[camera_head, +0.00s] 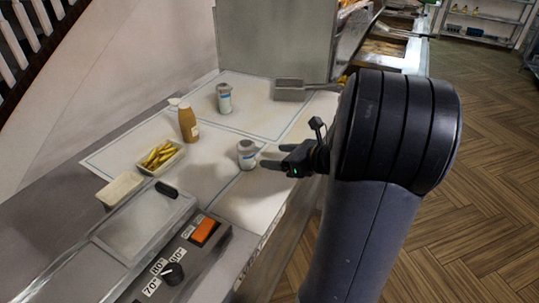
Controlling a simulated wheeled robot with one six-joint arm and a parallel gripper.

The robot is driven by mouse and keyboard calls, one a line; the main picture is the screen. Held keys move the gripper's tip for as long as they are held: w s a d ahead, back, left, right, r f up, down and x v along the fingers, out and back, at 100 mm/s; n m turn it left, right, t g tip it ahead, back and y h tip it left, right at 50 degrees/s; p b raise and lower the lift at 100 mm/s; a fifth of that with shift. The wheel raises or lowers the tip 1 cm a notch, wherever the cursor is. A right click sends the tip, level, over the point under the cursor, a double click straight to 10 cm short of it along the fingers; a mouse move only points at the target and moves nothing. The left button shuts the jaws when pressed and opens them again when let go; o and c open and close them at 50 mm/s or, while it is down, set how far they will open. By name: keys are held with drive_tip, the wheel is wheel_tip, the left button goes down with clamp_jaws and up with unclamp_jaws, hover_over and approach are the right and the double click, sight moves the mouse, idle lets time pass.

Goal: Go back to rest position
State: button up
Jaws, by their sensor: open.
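My gripper (267,157) is at the end of my arm, which comes in from the right. It is over the front right part of the white counter, with its fingers pointing left. The fingers are apart, with no object visibly held between them. A white and grey jar (247,154) stands upright on the counter just left of the fingertips. I cannot tell whether the fingertips touch it.
A second jar (224,98), a sauce bottle (188,123), a tray of fries (160,157) and a pale box (120,190) stand on the counter (205,174). A metal basket (290,89) lies behind. A control panel (178,262) is in front. Floor (480,180) is clear at right.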

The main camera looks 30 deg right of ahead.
sight(253, 148)
idle(0.4)
drive_tip(key=x, duration=1.2)
drive_tip(key=shift+a+f, duration=0.1)
drive_tip(key=shift+f, duration=0.35)
drive_tip(key=shift+r, duration=0.8)
drive_tip(key=shift+s+r, duration=0.1)
drive_tip(key=shift+r, duration=0.6)
